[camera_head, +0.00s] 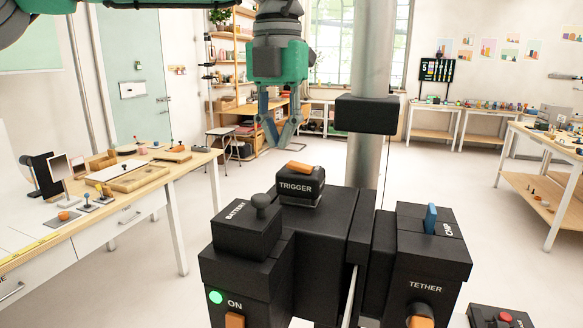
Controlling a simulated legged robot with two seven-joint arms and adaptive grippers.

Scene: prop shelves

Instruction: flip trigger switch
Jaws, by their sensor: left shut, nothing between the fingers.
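The trigger switch is an orange lever (300,166) on top of a black block labelled TRIGGER (296,190), at the middle of the head view. The lever lies low and slants slightly down to the right. My left gripper (278,142) has a green body and blue-grey fingers pointing down. It is shut and empty. In the picture it is above and slightly left of the trigger block, apart from the lever. My right gripper is not in view.
A grey post (367,160) with a black collar (366,115) rises right of the trigger. Around it are a BATTERY block (238,240) with a dark knob, a CHIRP block with a blue lever (430,218), a TETHER box (425,285) and a green ON light (216,297).

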